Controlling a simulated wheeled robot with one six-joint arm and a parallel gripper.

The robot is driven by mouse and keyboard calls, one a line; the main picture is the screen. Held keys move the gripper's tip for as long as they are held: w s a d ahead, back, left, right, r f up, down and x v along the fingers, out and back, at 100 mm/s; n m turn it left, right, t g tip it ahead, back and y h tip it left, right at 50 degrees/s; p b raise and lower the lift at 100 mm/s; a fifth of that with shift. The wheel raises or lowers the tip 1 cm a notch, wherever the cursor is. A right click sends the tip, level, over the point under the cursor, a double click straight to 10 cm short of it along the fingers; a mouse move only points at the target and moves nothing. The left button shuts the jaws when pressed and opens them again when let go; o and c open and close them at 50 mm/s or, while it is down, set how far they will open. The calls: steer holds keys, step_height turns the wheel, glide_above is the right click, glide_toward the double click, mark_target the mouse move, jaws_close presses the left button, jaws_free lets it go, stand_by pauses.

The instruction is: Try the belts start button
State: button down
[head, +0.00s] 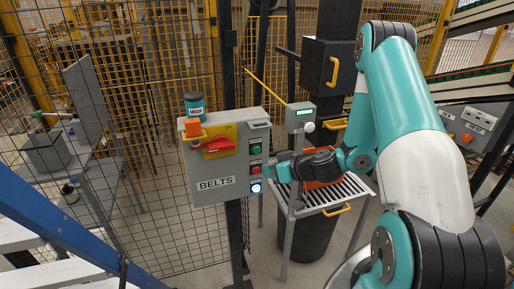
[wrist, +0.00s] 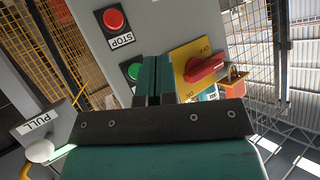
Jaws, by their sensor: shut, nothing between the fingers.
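The grey BELTS box (head: 217,184) is mounted on a dark post in the head view. Its right side carries a green button (head: 257,149), a red button (head: 256,169) and a lit white-blue button (head: 256,188), top to bottom. A red rotary handle (head: 219,145) sits on a yellow plate. In the wrist view the red STOP button (wrist: 113,18) is clear, and the green button (wrist: 132,70) is partly hidden beside the fingers. My gripper (head: 271,172) is shut and empty, close to the box face; its fingers also show in the wrist view (wrist: 155,62). Contact cannot be told.
A labelled can (head: 194,105) stands on the box top, above an orange item (head: 192,127). A small grey post box (head: 300,117) with a pale knob and a slatted table (head: 335,194) stand right of the box. Wire mesh fencing (head: 150,215) lies behind.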

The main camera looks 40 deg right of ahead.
mark_target(256, 150)
steer(key=shift+w+d+p, duration=0.2)
steer(key=shift+w+d, duration=0.1)
steer(key=shift+w, duration=0.75)
steer(key=shift+w+d+p, duration=0.25)
steer(key=shift+w, duration=0.75)
steer(key=shift+w+d+p, duration=0.2)
steer(key=shift+w+d, duration=0.1)
steer(key=shift+w, duration=0.75)
steer(key=shift+w+d+b, duration=0.1)
steer(key=shift+w+b, duration=0.2)
steer(key=shift+w, duration=0.1)
steer(key=shift+w+d, duration=0.15)
steer(key=shift+w, duration=0.25)
stand_by(0.4)
steer(key=shift+s+a+b, duration=0.25)
steer(key=shift+s+b, duration=0.4)
steer(key=shift+s, duration=0.15)
steer(key=shift+s, duration=0.1)
